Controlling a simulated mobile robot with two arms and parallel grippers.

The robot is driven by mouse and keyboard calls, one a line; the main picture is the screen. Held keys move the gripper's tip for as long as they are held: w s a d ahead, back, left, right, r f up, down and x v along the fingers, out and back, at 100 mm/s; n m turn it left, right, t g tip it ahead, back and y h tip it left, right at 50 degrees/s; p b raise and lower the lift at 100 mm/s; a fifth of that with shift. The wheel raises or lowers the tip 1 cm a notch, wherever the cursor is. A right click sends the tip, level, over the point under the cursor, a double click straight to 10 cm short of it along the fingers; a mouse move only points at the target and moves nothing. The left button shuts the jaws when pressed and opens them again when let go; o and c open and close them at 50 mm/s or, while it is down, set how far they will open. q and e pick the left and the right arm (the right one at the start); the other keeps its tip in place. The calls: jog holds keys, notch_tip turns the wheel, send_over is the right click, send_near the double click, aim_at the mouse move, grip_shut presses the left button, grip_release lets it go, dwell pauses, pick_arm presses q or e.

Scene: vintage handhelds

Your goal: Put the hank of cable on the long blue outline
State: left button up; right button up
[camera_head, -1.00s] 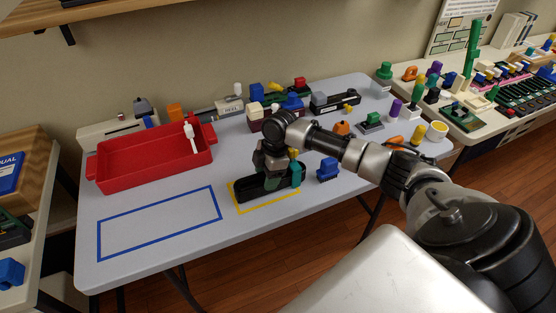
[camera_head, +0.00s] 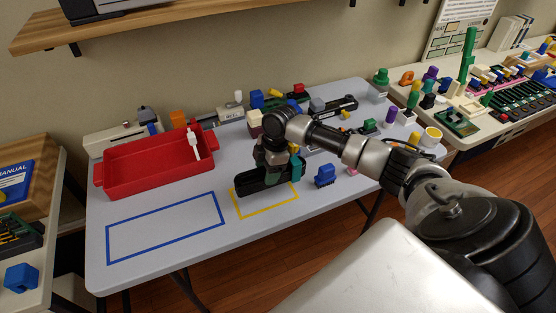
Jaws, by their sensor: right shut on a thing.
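The long blue outline (camera_head: 165,228) lies bare on the front left of the pale table. My right gripper (camera_head: 277,172) is shut on a long black thing, which looks like the hank of cable (camera_head: 252,185), with teal at its right end. The gripper holds it at the back part of the yellow outline (camera_head: 262,215), to the right of the blue outline, seemingly just above the tabletop. The gripper hides its middle, and its fingers are hard to make out. My left gripper is not in view.
A red tray (camera_head: 140,187) with a white piece in it stands behind the blue outline. A blue block (camera_head: 325,174) sits just right of the held thing. Several parts crowd the table's back and right. The front left tabletop is clear.

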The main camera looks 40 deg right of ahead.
jog(key=shift+a+r, duration=0.1)
jog(key=w+a+b, duration=0.1)
jog(key=w+a, duration=0.2)
jog(key=a, duration=0.7)
jog(key=w+a+f+b, duration=0.1)
jog(key=w+a, duration=0.1)
jog(key=a, duration=0.9)
jog(key=w+a+b, duration=0.1)
jog(key=w+a, duration=0.2)
jog(key=a, duration=0.7)
jog(key=shift+w+a+f+b, duration=0.15)
jog(key=shift+w+a+b, duration=0.15)
jog(key=shift+a+b, duration=0.05)
jog(key=shift+d+f, duration=0.15)
jog(key=shift+f, duration=0.3)
